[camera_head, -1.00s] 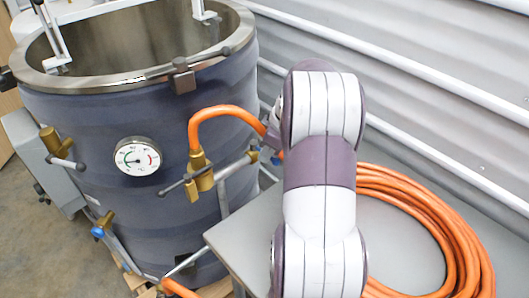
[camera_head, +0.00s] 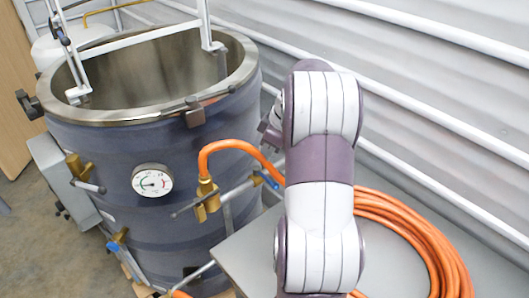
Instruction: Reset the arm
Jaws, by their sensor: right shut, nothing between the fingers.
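My right arm (camera_head: 325,155), white and purple, rises through the middle right of the head view, in front of the grey table. My right gripper (camera_head: 271,132) shows only as a small dark part at the left of the upper joint, mostly hidden behind it. It is shut and empty, and in the picture it lies close to the orange hose by the hopper. My left gripper is out of view. The substrate hopper (camera_head: 110,160) is a large dark blue drum with a steel rim, standing open at the left.
A dial gauge (camera_head: 152,181) and brass valves (camera_head: 207,196) stick out from the hopper's front. A white frame (camera_head: 140,40) spans its opening. A coiled orange hose (camera_head: 420,235) lies on the grey table (camera_head: 245,250). A corrugated wall (camera_head: 430,60) stands behind.

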